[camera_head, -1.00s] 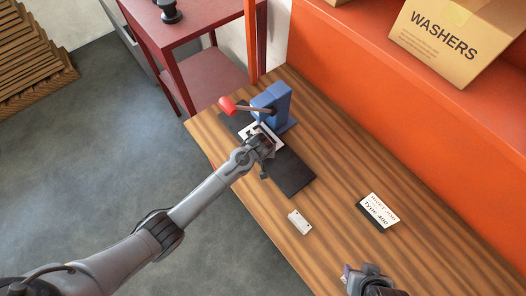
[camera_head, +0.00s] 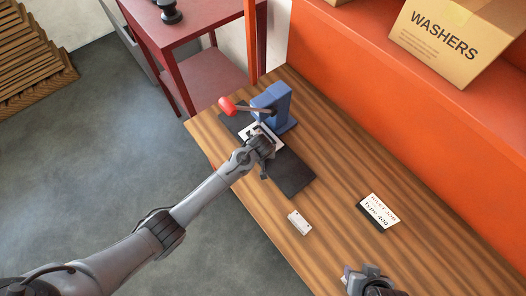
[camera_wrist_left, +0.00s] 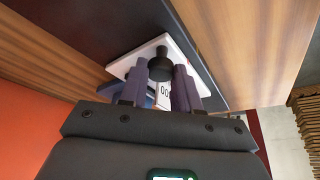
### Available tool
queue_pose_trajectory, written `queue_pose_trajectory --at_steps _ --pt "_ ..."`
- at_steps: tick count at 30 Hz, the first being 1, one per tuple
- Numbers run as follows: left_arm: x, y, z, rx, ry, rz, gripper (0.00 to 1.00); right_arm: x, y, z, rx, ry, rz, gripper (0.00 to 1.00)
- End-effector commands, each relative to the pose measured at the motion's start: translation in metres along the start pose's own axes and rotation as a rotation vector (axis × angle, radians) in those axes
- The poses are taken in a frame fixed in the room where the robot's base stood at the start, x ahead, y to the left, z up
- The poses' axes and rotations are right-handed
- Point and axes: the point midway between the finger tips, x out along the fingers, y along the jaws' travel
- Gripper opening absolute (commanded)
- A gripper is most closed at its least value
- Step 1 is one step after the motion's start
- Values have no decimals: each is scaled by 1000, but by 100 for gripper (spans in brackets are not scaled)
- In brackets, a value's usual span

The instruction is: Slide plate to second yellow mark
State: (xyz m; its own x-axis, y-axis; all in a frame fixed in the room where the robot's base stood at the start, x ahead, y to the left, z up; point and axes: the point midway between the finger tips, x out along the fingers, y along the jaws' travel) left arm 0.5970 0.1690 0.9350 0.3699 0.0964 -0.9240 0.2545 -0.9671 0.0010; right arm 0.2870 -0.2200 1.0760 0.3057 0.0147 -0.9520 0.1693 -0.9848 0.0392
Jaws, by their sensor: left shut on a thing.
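A white plate (camera_wrist_left: 121,67) with a black knob (camera_wrist_left: 160,64) lies on a dark base strip (camera_head: 290,174). In the head view the plate (camera_head: 250,132) shows beside the blue press (camera_head: 272,103) with the red-ended lever (camera_head: 227,105). My left gripper (camera_head: 265,143) is over the plate. In the left wrist view its purple fingers (camera_wrist_left: 161,78) stand either side of the knob and are shut on it. My right gripper (camera_head: 347,272) is at the bottom edge, partly cut off, its fingers too small to judge. I cannot make out yellow marks; the gripper hides part of the strip.
A small white block (camera_head: 300,222) lies on the wooden table (camera_head: 335,170). An orange shelf (camera_head: 370,85) holding a WASHERS box (camera_head: 450,38) borders the table. The near end of the dark strip is clear.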

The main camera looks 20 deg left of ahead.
Motion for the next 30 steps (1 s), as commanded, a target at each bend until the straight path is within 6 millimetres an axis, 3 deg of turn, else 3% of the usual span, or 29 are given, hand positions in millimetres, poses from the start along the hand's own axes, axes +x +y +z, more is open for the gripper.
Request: queue_pose_trajectory --at_steps 5,13,23,24,28,30 --pt "2 -6 -6 -2 0 -2 0 -1 0 0 2 0 -2 43" --pt "16 -41 -37 -1 -1 -3 0 -1 -2 0 7 0 -5 43" --pt "18 -47 -42 -2 2 -3 0 -1 -2 -1 10 1 -8 43" --pt "18 -47 -42 -2 2 -3 33 -1 -2 -1 10 1 -8 43" --pt "18 -47 -42 -2 1 -3 53 -1 -2 -1 9 1 -7 43" --pt "18 -46 -42 -1 1 -3 55 -1 -2 -1 8 1 -6 43"
